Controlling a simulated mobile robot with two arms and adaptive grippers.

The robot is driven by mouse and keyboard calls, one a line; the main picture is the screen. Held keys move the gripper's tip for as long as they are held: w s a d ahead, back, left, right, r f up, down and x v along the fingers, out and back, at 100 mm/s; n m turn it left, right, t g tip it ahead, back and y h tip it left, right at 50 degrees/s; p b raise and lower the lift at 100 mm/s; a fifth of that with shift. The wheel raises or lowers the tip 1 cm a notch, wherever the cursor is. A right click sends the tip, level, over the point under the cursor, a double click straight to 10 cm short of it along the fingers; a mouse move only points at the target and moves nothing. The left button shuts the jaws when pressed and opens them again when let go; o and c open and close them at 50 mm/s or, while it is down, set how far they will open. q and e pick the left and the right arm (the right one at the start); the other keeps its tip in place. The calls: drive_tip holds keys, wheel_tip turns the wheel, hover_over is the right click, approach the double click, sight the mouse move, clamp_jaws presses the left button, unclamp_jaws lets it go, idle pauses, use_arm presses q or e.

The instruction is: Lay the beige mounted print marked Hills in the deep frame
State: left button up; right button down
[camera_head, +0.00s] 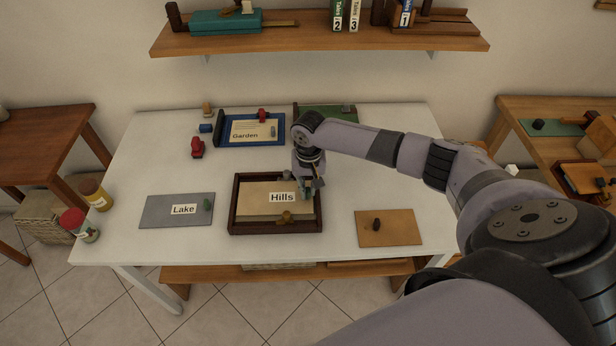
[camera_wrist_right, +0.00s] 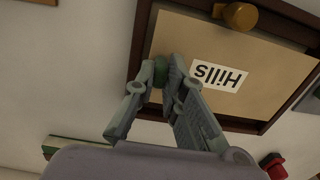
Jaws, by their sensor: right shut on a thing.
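The beige mounted print marked Hills (camera_head: 258,200) lies within the walls of the dark brown deep frame (camera_head: 234,212). I cannot tell whether it rests flat on the frame's floor. My right gripper (camera_head: 307,193) is at the print's right side. In the right wrist view the gripper (camera_wrist_right: 162,78) is shut on a dark green knob (camera_wrist_right: 160,66) at the edge of the print (camera_wrist_right: 195,45). The frame's dark wall (camera_wrist_right: 142,35) shows around the print there. A brass-brown knob (camera_head: 286,217) sits at the near edge. My left gripper is not in view.
A grey board marked Lake (camera_head: 165,215) lies left of the frame, an orange-brown board (camera_head: 395,230) right. Behind are a blue frame with a Garden print (camera_head: 240,130) and a green board (camera_head: 330,112). Jars (camera_head: 95,195) stand at the white table's left edge.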

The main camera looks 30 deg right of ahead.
drive_tip(key=shift+f, duration=0.65)
drive_tip(key=shift+f, duration=0.15)
drive_tip(key=shift+f, duration=0.35)
drive_tip(key=c, duration=1.6)
unclamp_jaws()
drive_tip(key=shift+o, duration=0.2)
